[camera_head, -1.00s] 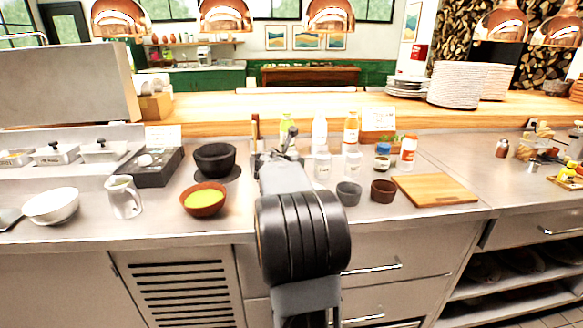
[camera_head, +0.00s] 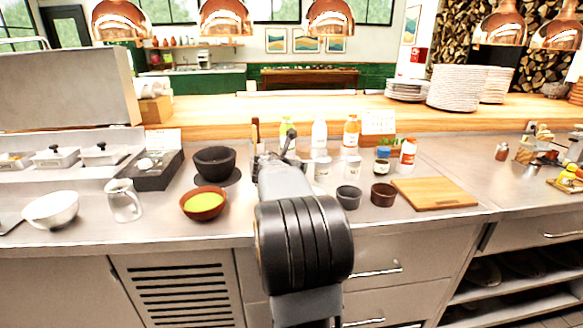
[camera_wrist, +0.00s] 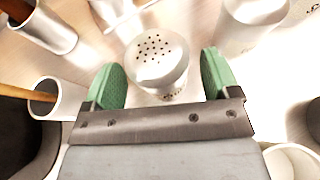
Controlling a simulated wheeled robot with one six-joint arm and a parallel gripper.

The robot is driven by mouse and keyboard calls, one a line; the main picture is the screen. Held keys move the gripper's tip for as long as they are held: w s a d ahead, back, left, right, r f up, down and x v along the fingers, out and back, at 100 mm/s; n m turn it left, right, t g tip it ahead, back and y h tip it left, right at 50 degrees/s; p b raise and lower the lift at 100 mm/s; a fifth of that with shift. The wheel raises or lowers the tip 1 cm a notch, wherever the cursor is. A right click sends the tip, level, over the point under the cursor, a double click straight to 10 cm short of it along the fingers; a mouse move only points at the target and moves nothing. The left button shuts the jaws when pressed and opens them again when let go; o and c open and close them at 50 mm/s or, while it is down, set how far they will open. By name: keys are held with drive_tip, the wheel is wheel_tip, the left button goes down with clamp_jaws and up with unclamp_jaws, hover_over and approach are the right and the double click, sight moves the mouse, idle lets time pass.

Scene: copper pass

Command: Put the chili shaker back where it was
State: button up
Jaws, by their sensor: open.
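In the wrist view a pale shaker (camera_wrist: 158,58) with a perforated round top stands between the green fingertips of my gripper (camera_wrist: 161,72). The fingers are open, one on each side of it, with a visible gap. Its label is too cut off to read, so I cannot tell whether it is the chili shaker. In the head view two pale shakers, one on the left (camera_head: 322,170) and one on the right (camera_head: 353,168), stand just right of my arm. My arm hides most of the gripper and the spot in front of it there.
Close around the gripper are a metal cup (camera_wrist: 42,28), a small cup with a wooden stick (camera_wrist: 58,97) and a pale container (camera_wrist: 243,28). Tall bottles (camera_head: 319,135) stand behind. Two dark cups (camera_head: 348,197) (camera_head: 383,195) and a cutting board (camera_head: 435,192) lie to the right.

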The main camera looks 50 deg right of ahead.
drive_tip(key=p+v, duration=0.1)
drive_tip(key=v, duration=1)
